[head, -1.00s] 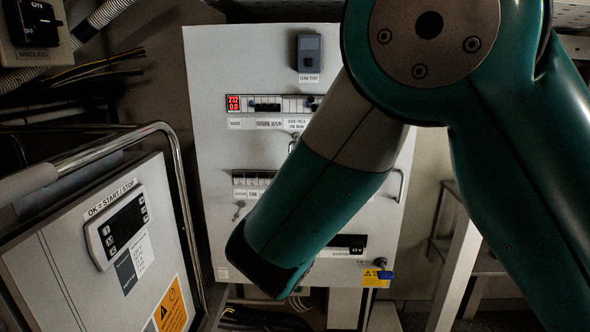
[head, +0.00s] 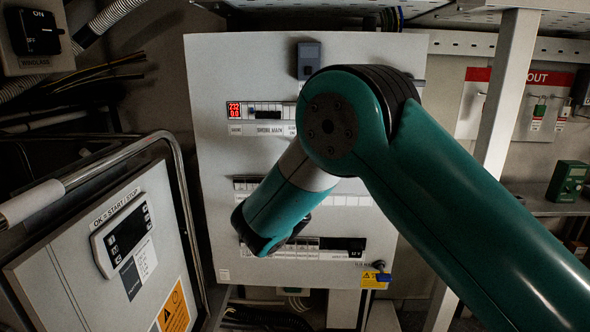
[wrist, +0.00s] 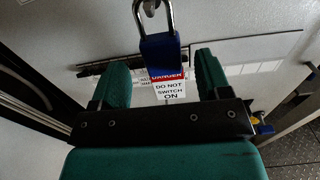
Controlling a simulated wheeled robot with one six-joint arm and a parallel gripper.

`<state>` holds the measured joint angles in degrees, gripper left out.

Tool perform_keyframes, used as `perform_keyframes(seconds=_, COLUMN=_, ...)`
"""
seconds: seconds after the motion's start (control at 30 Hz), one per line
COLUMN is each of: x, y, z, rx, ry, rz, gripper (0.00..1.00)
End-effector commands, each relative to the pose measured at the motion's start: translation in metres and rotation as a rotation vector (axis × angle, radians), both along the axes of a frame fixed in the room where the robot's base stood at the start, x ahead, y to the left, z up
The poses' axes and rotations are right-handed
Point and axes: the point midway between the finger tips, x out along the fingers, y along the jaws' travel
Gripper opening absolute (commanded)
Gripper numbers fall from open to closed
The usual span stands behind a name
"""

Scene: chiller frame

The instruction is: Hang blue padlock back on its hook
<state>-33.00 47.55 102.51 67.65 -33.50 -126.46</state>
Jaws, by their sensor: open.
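The blue padlock (wrist: 159,52) hangs upright in the wrist view, with its steel shackle at the top edge around a small grey fitting that is partly cut off. A red and white "DANGER DO NOT SWITCH ON" tag (wrist: 170,90) hangs below it. My gripper (wrist: 161,64) is open, with one green finger on each side of the padlock and tag in the picture. No finger visibly touches the padlock. In the head view the padlock is hidden behind my arm.
The grey cabinet (head: 225,70) fills the middle. A blue handle (head: 384,278) sits by a yellow label low on its right. A metal rail (head: 178,150) and a controller box (head: 50,245) stand at the left. A lockout board (head: 476,110) is at the right.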

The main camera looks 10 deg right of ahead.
Motion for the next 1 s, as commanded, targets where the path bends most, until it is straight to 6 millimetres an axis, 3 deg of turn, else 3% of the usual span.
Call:
perform_keyframes(seconds=0.33, x=0.043, y=-0.017, z=0.006, rx=0.002, ry=0.0, rz=-0.002, gripper=0.7)
perform_keyframes(seconds=0.6, x=0.048, y=-0.018, z=0.004, rx=0.0, ry=0.001, rz=0.0, gripper=0.7)
perform_keyframes(seconds=0.63, x=0.048, y=-0.018, z=0.004, rx=0.0, ry=0.001, rz=0.0, gripper=0.68)
perform_keyframes(seconds=0.87, x=0.047, y=-0.018, z=0.004, rx=0.001, ry=0.001, rz=-0.001, gripper=0.15)
perform_keyframes(seconds=1.0, x=0.047, y=-0.018, z=0.005, rx=0.001, ry=0.0, rz=-0.001, gripper=0.12)
